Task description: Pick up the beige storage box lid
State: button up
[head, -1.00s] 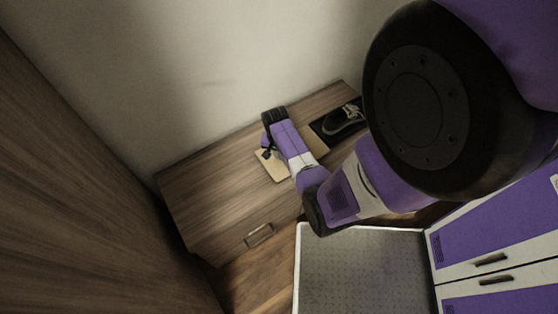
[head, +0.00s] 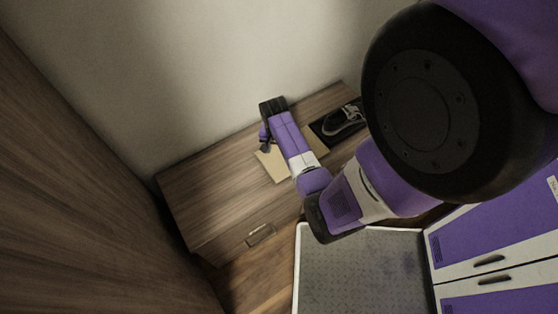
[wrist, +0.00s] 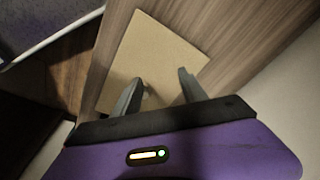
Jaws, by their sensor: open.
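The beige storage box lid (head: 271,165) lies flat on top of a low wooden cabinet, partly hidden behind my arm in the head view. In the wrist view the lid (wrist: 160,55) is a flat beige square beyond my fingers, with a small dark shape on it between the fingertips that may be a knob or a shadow. My gripper (wrist: 160,83) is open and empty, its two grey fingers spread over the near part of the lid. I cannot tell whether the fingertips touch it. In the head view my gripper (head: 265,143) is small and mostly hidden by the wrist.
A dark tray (head: 318,131) with a shoe (head: 345,120) stands right of the lid on the cabinet (head: 205,195). The cabinet top left of the lid is clear. A wall rises behind it, and a wooden panel (head: 70,180) stands at the left.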

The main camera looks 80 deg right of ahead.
aim_at(279, 159)
jog(key=shift+s+d+f, duration=0.1)
jog(key=shift+d+f, duration=0.1)
jog(key=shift+f, duration=1.1)
jog(key=shift+s+d+f, duration=0.1)
jog(key=shift+d+f, duration=0.05)
jog(key=shift+f, duration=1.15)
grip_shut()
jog(key=c, duration=1.1)
grip_release()
grip_release()
